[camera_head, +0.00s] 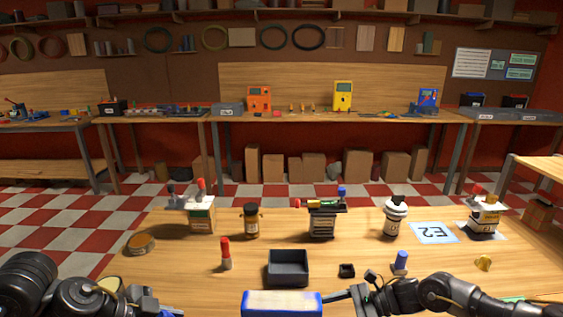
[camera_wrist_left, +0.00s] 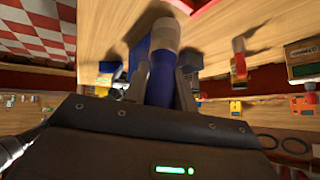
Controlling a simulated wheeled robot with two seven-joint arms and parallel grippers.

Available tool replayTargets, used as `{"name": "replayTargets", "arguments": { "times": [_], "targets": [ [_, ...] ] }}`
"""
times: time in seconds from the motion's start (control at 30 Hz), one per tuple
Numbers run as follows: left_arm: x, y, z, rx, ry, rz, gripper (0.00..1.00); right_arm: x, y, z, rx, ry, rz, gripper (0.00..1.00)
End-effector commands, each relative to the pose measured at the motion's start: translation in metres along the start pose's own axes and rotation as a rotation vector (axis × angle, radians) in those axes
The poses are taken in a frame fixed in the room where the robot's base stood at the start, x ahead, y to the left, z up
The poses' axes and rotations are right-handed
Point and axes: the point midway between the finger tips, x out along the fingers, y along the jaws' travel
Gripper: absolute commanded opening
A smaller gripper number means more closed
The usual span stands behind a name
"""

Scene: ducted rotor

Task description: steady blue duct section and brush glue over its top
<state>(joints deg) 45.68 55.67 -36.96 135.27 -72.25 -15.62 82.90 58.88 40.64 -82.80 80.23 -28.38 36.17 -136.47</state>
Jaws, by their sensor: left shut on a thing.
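The blue duct section (camera_head: 282,303) lies at the bottom centre of the head view, with a pale top face; its lower part is cut off by the frame. In the head view, the left arm comes in at the lower left, and the gripper's tips are mostly out of frame. My right gripper (camera_head: 347,295) is at the duct section's right side, a thin part reaching its edge. Whether it touches or grips is unclear.
A dark open tray (camera_head: 288,268) stands just behind the duct section. A red-capped tube (camera_head: 226,254), a small black part (camera_head: 346,270) and a blue-topped piece (camera_head: 401,262) are nearby.

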Motion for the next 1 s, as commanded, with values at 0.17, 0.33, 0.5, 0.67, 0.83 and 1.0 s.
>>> {"name": "replayTargets", "arguments": {
  "times": [0.17,0.33,0.5,0.67,0.83,1.0],
  "targets": [
    [-0.003,-0.001,-0.003,0.0,0.0,0.0,0.04,0.028,0.0,0.0,0.0,-0.001,0.001,0.74],
    [0.013,0.003,0.012,0.0,0.0,0.0,0.04,0.049,0.0,-0.004,-0.002,0.0,0.0,0.74],
    [0.018,0.004,0.016,0.0,0.001,0.0,0.04,0.061,0.0,-0.003,-0.001,0.0,-0.001,0.74],
    [0.019,0.004,0.017,0.0,0.001,0.0,0.04,0.064,0.0,-0.001,-0.001,0.0,-0.001,0.74],
    [0.018,0.004,0.017,0.0,0.0,0.0,0.04,0.064,0.0,0.0,-0.001,0.0,-0.001,0.74],
    [0.018,0.004,0.017,0.0,0.0,0.0,0.04,0.064,0.0,0.0,0.0,0.0,-0.001,0.61]
  ]
}}
